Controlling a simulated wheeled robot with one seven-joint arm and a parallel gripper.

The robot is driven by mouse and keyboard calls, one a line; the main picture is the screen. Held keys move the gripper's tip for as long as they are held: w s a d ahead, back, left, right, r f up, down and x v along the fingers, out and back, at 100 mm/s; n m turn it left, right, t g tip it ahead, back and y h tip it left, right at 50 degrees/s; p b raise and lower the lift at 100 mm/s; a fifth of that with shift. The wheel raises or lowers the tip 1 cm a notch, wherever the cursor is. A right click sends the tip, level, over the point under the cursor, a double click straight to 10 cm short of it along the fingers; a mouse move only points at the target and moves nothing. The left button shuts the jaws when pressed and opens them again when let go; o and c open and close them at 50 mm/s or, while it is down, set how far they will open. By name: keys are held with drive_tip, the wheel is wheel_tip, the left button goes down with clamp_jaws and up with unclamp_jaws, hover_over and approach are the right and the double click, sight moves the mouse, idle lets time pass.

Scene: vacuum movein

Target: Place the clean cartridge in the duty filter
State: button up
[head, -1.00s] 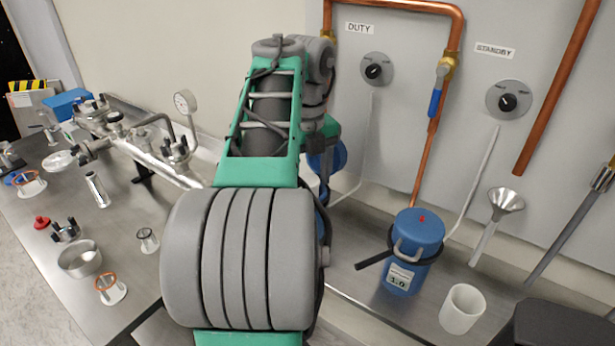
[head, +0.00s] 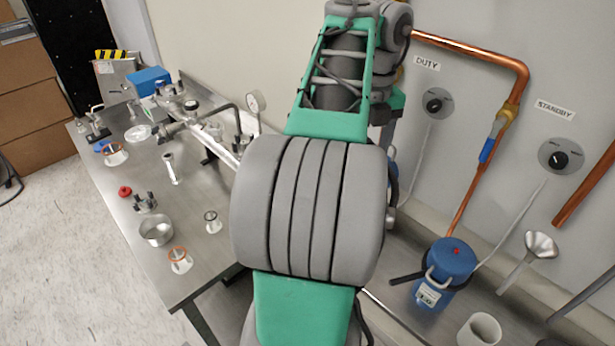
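The DUTY label (head: 427,63) and its knob (head: 437,103) are on the grey wall panel, right of my arm. Under them, my arm hides most of what stands there; a sliver of blue (head: 391,153) shows at the arm's edge, probably the duty filter. A closed blue filter housing (head: 452,262) with a red dot on its lid stands further right, below the STANDBY label (head: 555,110). A white open cylinder (head: 480,330) stands in front of it, cut by the frame's bottom; I cannot tell whether it is the clean cartridge. My gripper is out of sight beyond my arm.
Cardboard boxes (head: 25,95) stand far left; floor before the bench is clear.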

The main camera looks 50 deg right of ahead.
drive_tip(key=w+a+f+n+t+h, duration=0.1)
drive_tip(key=w+a+f+n, duration=0.4)
drive_tip(key=w+a+n, duration=0.55)
drive_tip(key=w+a+f+n+t+h, duration=0.1)
drive_tip(key=w+a+f+n, duration=0.4)
drive_tip(key=a+n, duration=1)
drive_tip(key=a+f+n+y, duration=0.1)
drive_tip(key=a+f+n, duration=0.1)
drive_tip(key=a+n, duration=0.4)
drive_tip(key=a+f+n+t+y, duration=0.1)
drive_tip(key=a+f+n, duration=0.2)
drive_tip(key=n, duration=0.9)
drive_tip(key=a, duration=0.3)
drive_tip(key=shift+f, duration=0.35)
drive_tip(key=shift+r, duration=0.1)
